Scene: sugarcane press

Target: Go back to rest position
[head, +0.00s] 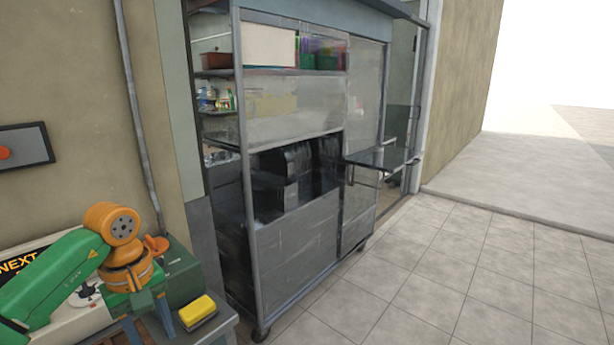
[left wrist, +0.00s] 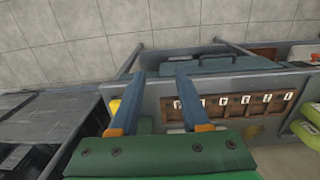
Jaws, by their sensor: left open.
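My left arm comes in from the lower left of the head view, green with orange joints. Its wrist hangs over a grey work table (head: 215,322), with my left gripper (head: 146,312) low and partly hidden there. In the left wrist view the two blue fingers with orange bases (left wrist: 156,78) are apart, with nothing visible between them. They reach over the edge of a grey structure. My right gripper is in neither view.
A yellow block (head: 198,309) lies on the table, near a green box (head: 183,275). A tall metal cabinet (head: 300,240) on wheels stands beside it. Tiled floor (head: 470,270) is clear at right. The left wrist view shows a brown labelled rack (left wrist: 235,104) and green items (left wrist: 303,132).

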